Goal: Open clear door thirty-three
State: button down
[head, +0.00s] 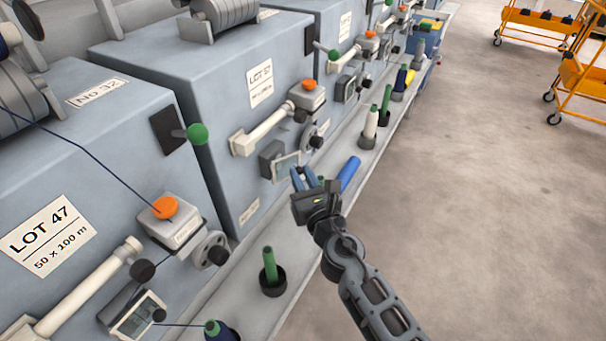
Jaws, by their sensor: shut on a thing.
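A small clear door (283,168) in a pale frame sits low on the front of the second grey machine (225,80), the one with a "LOT" card. I cannot read a number thirty-three there. My gripper (303,178) is at the door's right edge, with its blue-grey fingers shut on it; the exact contact is small and partly hidden. The door looks tilted out from the machine, but how far I cannot tell. A similar clear door (138,316) is on the nearer machine, which has a "No 32" plate (97,92).
A ledge (245,305) along the machines holds a green peg in a black cup (269,272), a blue bobbin (349,172) and a white bobbin (370,125). A handwheel (211,250) juts out. Orange carts (540,40) stand far right.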

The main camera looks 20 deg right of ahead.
jog(key=shift+s+a+m+g+h, duration=0.45)
jog(key=shift+a+m+g+h, duration=0.45)
jog(key=shift+m+h, duration=0.85)
jog(key=shift+s+a+m+g+h, duration=0.55)
jog(key=shift+m+g+h, duration=0.6)
jog(key=shift+h, duration=1.15)
jog(key=shift+s+a+m+g+h, duration=0.35)
jog(key=shift+a+m+g+h, duration=0.55)
jog(key=shift+m+h, duration=0.9)
jog(key=shift+d+h, duration=0.1)
jog(key=shift+h, duration=0.25)
jog(key=c, duration=1)
grip_release()
